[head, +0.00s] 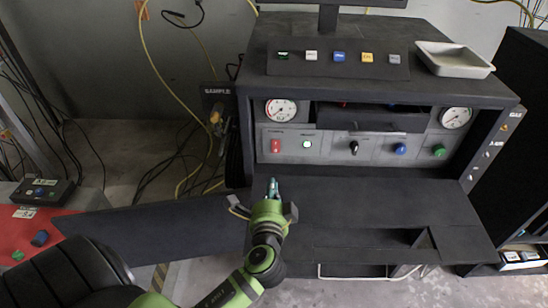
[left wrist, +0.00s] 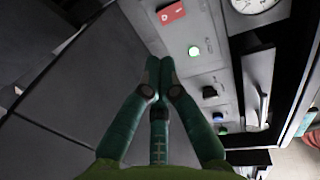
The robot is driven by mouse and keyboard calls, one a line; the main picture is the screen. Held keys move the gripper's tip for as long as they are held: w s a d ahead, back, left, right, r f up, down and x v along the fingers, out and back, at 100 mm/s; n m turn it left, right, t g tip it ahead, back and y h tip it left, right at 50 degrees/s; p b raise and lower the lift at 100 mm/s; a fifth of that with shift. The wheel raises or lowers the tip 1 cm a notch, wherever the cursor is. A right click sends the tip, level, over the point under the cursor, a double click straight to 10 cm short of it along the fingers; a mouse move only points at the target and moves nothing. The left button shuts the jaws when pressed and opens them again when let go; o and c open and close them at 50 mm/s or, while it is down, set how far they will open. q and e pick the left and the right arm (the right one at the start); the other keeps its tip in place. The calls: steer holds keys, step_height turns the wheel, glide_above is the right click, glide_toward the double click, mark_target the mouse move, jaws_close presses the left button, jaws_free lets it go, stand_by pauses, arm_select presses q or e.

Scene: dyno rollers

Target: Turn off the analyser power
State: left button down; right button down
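The analyser console (head: 380,185) is a dark cabinet with a grey control panel (head: 330,146) under its hood. At the panel's left end is a red switch (head: 276,146), with a lit whitish-green button (head: 307,144) to its right. The left wrist view also shows the red switch (left wrist: 172,13) and the lit button (left wrist: 193,51). My left gripper (head: 273,185) is in front of and below the panel, over the desk surface, apart from both controls. Its fingertips (left wrist: 160,64) are together with nothing visible between them. Small labels are too blurred to read. My right gripper is out of view.
A black knob (head: 353,147), blue knob (head: 400,149) and green knob (head: 439,151) continue along the panel. Gauges (head: 281,110) (head: 455,117) sit above its ends. Several buttons (head: 339,57) and a white tray (head: 453,60) are on top. Cables hang at left.

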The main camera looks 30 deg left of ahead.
mark_target(275, 153)
arm_select(q)
steer(key=p+x, duration=0.2)
steer(key=x, duration=1)
steer(key=shift+w+a+f, duration=0.1)
steer(key=shift+w+a, duration=0.1)
steer(key=shift+w, duration=0.15)
steer(key=b, duration=0.2)
steer(key=f+b, duration=0.1)
steer(key=b, duration=0.1)
steer(key=shift+w+a+t+y, duration=0.2)
steer(key=shift+w+t+y, duration=0.05)
steer(key=shift+t+y, duration=0.05)
steer(key=shift+r+p, duration=0.4)
steer(key=shift+p, duration=0.1)
steer(key=v, duration=1.2)
steer(key=shift+s, duration=0.1)
